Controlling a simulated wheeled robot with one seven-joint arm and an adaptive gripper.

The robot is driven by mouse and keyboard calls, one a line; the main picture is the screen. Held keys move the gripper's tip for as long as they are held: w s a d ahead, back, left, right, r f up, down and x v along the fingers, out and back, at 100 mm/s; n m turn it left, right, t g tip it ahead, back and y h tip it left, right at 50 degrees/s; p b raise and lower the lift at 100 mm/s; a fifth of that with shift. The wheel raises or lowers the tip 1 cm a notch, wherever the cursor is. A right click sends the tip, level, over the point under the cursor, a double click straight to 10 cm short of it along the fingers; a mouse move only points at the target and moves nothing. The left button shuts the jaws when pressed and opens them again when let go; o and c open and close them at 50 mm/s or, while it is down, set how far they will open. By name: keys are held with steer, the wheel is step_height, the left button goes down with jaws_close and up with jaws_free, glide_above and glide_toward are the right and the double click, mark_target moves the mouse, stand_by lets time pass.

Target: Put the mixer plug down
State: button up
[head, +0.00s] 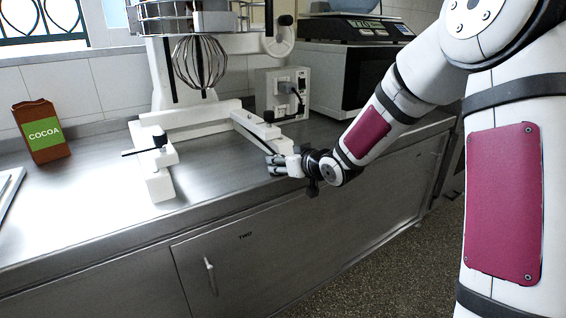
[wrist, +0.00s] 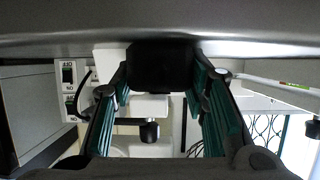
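My gripper (head: 279,165) is low at the front edge of the steel worktop, beside the mixer's right foot. In the wrist view its two green-padded fingers (wrist: 163,82) stand apart, with a black block, which looks like the mixer plug (wrist: 162,68), filling the space between their tips. The pads appear to touch it on both sides. The plug is close to the worktop surface (wrist: 240,20); I cannot tell whether it touches. In the head view the plug is hidden by the gripper. The white mixer (head: 160,75) with a wire whisk (head: 199,62) stands behind.
A socket box (head: 283,92) with a black cord stands right of the mixer; it also shows in the wrist view (wrist: 70,75). A dark appliance (head: 350,75) with a scale on top is behind. A cocoa packet (head: 42,131) stands left. The worktop (head: 90,205) is clear at front left.

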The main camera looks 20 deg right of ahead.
steer(key=shift+o, duration=1.3)
